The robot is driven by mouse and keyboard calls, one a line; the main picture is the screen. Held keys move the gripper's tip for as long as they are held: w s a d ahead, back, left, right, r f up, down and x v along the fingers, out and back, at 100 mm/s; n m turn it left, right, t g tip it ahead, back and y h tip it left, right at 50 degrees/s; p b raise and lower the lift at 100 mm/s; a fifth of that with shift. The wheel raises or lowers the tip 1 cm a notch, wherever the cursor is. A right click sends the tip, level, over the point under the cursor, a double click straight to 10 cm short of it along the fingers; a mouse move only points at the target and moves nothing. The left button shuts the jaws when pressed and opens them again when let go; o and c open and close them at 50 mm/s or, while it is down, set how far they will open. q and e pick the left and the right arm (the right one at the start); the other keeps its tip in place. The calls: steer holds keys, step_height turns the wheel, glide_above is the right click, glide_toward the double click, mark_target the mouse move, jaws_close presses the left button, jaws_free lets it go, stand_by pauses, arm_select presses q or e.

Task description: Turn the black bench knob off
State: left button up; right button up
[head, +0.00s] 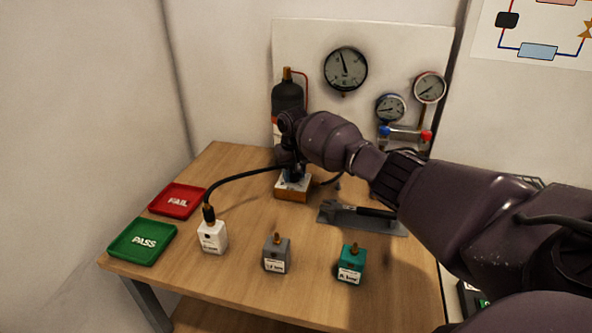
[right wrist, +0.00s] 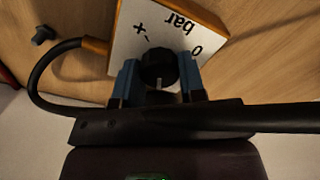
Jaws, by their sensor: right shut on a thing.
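The black bench knob (right wrist: 158,66) sits on a box with a white face marked "bar", "0", "+" and "-". Its pale pointer line faces down in the right wrist view. My right gripper (right wrist: 159,78) has its two blue fingers on either side of the knob and is shut on it. In the head view the box (head: 291,194) shows white and orange on the table, with my right gripper (head: 293,174) above it. The knob is hidden there by my gripper. My left gripper is not in view.
A black hose runs from the box to a white block (head: 212,238). Grey (head: 277,257) and teal (head: 350,266) blocks stand in front. Green PASS (head: 142,243) and red FAIL (head: 177,200) trays lie at left. A gauge panel (head: 300,45) and dark bottle (head: 287,97) stand behind.

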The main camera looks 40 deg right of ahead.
steer(key=n+p, duration=0.1)
steer(key=n, duration=0.5)
steer(key=shift+n, duration=0.3)
steer(key=n, duration=0.4)
steer(key=shift+s+a+f+n, duration=0.1)
steer(key=shift+n, duration=0.2)
steer(key=n, duration=1)
steer(key=shift+n, duration=0.3)
steer(key=o, duration=0.9)
